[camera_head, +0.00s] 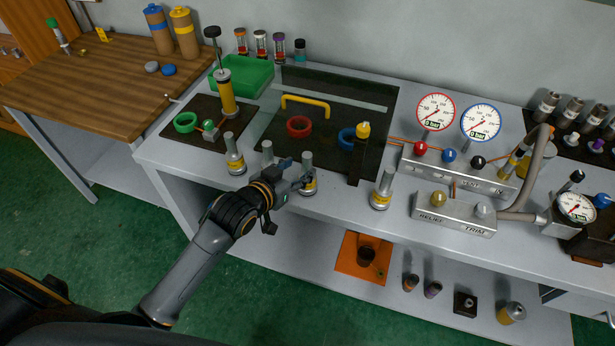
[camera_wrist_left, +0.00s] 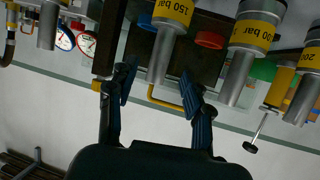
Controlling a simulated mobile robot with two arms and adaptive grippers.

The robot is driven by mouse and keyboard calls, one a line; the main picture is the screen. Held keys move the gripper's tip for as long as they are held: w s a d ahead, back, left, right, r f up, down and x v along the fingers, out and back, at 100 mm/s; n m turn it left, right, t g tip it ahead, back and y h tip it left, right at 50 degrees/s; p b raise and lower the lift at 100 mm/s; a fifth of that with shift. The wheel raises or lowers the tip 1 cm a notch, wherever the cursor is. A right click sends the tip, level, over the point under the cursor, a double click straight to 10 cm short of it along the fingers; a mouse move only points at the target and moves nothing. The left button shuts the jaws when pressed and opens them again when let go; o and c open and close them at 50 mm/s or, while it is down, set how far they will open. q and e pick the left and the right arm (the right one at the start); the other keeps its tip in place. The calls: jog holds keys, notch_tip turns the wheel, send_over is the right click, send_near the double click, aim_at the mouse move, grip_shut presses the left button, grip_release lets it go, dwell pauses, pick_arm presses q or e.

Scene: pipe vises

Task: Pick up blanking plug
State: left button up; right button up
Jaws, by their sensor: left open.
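No part is labelled as a blanking plug, and I cannot tell which one it is. Several metal cartridges with yellow bands stand along the bench's front edge. My left gripper (camera_head: 297,174) is at one of these cartridges (camera_head: 309,187) and partly covers it. In the left wrist view, turned over, my left gripper (camera_wrist_left: 157,74) is open. The silver stem of the cartridge marked 150 bar (camera_wrist_left: 160,55) shows between its fingertips; I cannot tell if they touch. My right gripper is out of view.
Behind are a dark plate with a yellow handle (camera_head: 305,101), a red ring (camera_head: 299,126) and a green tray (camera_head: 243,76). Grey and blue caps (camera_head: 168,69) lie on the wooden table.

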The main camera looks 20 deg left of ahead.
aim_at(304, 165)
pick_arm(q)
jog(key=shift+w+d+f, duration=0.15)
jog(key=shift+w, duration=0.35)
jog(key=p+x, duration=0.1)
jog(key=x, duration=0.3)
jog(key=shift+w+f+p, duration=0.1)
jog(key=shift+f+p, duration=0.1)
jog(key=shift+p, duration=0.1)
grip_shut()
